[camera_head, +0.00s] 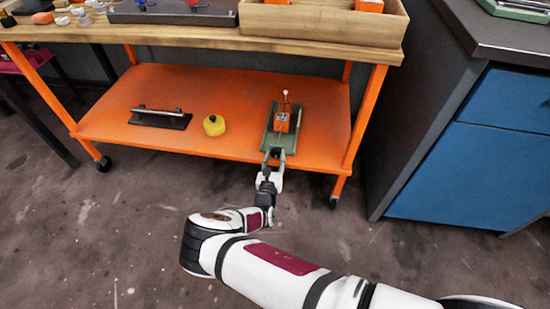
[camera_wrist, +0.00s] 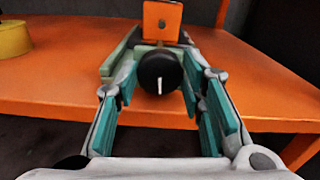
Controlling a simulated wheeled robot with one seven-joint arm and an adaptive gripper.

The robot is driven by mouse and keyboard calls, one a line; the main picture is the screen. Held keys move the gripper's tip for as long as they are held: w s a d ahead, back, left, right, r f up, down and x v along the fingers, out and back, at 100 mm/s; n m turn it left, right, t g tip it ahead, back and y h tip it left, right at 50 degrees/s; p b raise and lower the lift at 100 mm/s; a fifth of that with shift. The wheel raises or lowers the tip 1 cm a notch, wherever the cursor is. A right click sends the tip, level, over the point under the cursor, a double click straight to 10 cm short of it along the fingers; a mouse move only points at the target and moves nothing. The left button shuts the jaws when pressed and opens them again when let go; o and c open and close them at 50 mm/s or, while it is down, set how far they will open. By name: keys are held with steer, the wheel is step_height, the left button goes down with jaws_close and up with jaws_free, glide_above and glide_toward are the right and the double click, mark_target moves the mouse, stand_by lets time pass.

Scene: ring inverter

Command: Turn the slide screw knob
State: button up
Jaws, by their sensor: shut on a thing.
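The slide screw device has a green base (camera_head: 268,140) and an upright orange block (camera_head: 282,122) with a pale-tipped post. It sits on the orange lower shelf, toward the right end. Its round black knob (camera_wrist: 158,72) faces me in the wrist view, with a white mark pointing roughly straight up and down. My gripper (camera_head: 273,155) reaches in from the front at the shelf edge. In the wrist view its teal-padded fingers lie left and right of the knob, shut on it. In the head view the knob is hidden or too small to make out.
The orange shelf (camera_head: 235,100) also holds a yellow round object (camera_head: 214,125) and a black plate with a metal bar (camera_head: 160,118), both left of the device. An orange leg (camera_head: 365,115) stands at right. The wooden top (camera_head: 170,40) overhangs. A blue-fronted cabinet (camera_head: 460,170) is farther right.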

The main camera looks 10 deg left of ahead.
steer(key=n+b, duration=0.1)
steer(key=n, duration=0.4)
steer(key=shift+f, duration=0.1)
steer(key=shift+a+n+b, duration=0.1)
steer(key=shift+n+b, duration=0.25)
steer(key=shift+n, duration=1.85)
steer(key=o, duration=1.2)
steer(key=shift+c, duration=0.2)
steer(key=shift+s, duration=0.55)
steer(key=s, duration=0.7)
steer(key=shift+a, duration=0.15)
